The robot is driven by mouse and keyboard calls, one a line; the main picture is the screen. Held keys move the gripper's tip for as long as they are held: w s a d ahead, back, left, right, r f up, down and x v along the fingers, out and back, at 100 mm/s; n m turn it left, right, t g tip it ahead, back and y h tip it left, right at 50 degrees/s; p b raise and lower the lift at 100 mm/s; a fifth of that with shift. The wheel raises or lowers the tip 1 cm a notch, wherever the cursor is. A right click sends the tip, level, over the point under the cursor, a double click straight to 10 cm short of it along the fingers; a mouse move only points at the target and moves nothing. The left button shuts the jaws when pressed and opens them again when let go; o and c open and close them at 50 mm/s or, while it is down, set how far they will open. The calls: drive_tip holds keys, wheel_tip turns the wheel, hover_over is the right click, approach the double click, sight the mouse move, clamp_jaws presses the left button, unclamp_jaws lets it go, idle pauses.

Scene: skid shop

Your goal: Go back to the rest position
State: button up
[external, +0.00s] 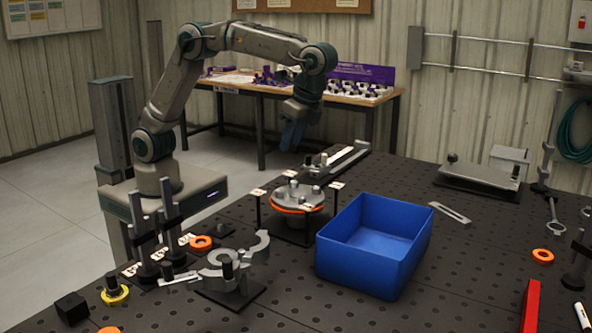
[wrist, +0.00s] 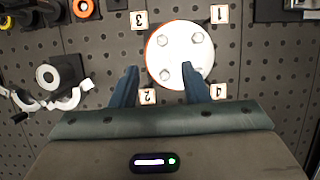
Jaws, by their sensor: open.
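My gripper (external: 293,134) hangs from the raised, bent arm, fingers pointing down, above the far side of the black perforated table (external: 480,240). In the wrist view my gripper (wrist: 160,82) has two blue fingers spread apart with nothing held between them. A round grey flange with bolts and an orange rim (external: 298,196) stands below and in front of the gripper; it also shows beyond the fingertips in the wrist view (wrist: 181,50). The gripper appears clear of it. Numbered tags surround the flange.
A blue open bin (external: 375,285) stands right of the flange. A grey clamp fixture (external: 232,270) and orange rings (external: 201,243) lie at the front left. A red bar (external: 529,305) is at the right. A wooden workbench (external: 230,80) stands behind. Room above the table looks free.

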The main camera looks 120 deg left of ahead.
drive_tip(key=s+d+r+t, duration=0.1)
drive_tip(key=s+r+t, duration=0.1)
drive_tip(key=s, duration=0.4)
drive_tip(key=s+d+r+t, duration=0.1)
drive_tip(key=s+d+t, duration=0.1)
drive_tip(key=s, duration=0.5)
drive_tip(key=s+d+f+t, duration=0.1)
drive_tip(key=s+f+t, duration=0.2)
drive_tip(key=s, duration=1.1)
wheel_tip(320, 180, down, 3)
drive_tip(key=shift+f+t, duration=0.1)
drive_tip(key=shift+t, duration=0.2)
drive_tip(key=shift+s, duration=0.1)
